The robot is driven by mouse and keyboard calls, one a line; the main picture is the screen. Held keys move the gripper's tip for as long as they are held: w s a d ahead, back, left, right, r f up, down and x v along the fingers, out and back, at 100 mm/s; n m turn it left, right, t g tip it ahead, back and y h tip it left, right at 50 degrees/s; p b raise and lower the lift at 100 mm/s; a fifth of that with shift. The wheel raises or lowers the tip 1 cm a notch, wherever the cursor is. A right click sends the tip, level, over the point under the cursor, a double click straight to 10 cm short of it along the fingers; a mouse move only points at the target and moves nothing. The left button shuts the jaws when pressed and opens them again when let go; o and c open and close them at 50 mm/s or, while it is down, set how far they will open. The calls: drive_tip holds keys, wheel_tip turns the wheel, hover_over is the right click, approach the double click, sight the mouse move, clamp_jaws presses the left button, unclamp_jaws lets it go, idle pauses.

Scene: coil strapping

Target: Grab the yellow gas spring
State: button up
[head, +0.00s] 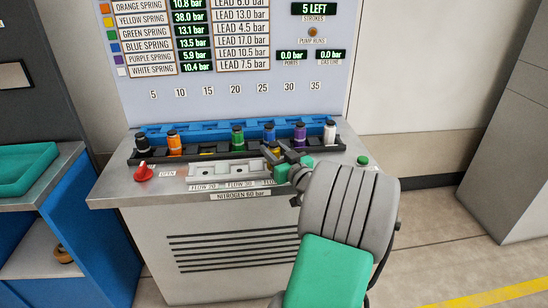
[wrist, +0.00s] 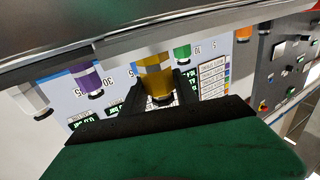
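The yellow gas spring (wrist: 155,77) shows in the wrist view between the two dark fingers of my gripper (wrist: 160,88). The fingers lie close along both sides of it; whether they press on it I cannot tell. In the head view my gripper (head: 282,155) is over the right part of the pale front block on the bench. Only a small piece of the yellow spring (head: 275,153) shows there, mostly hidden by the fingers. In the back rack, the place between the orange and green springs shows a yellow mark and no spring.
The back rack (head: 200,155) holds black, orange, green (head: 238,138), blue (head: 269,135), purple (head: 300,136) and white springs, close behind my gripper. The pale front block (head: 205,172) has open places at left. A red knob (head: 143,172) stands at the bench's left.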

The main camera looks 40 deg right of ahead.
clamp_jaws()
drive_tip(key=shift+r, duration=0.1)
idle(0.4)
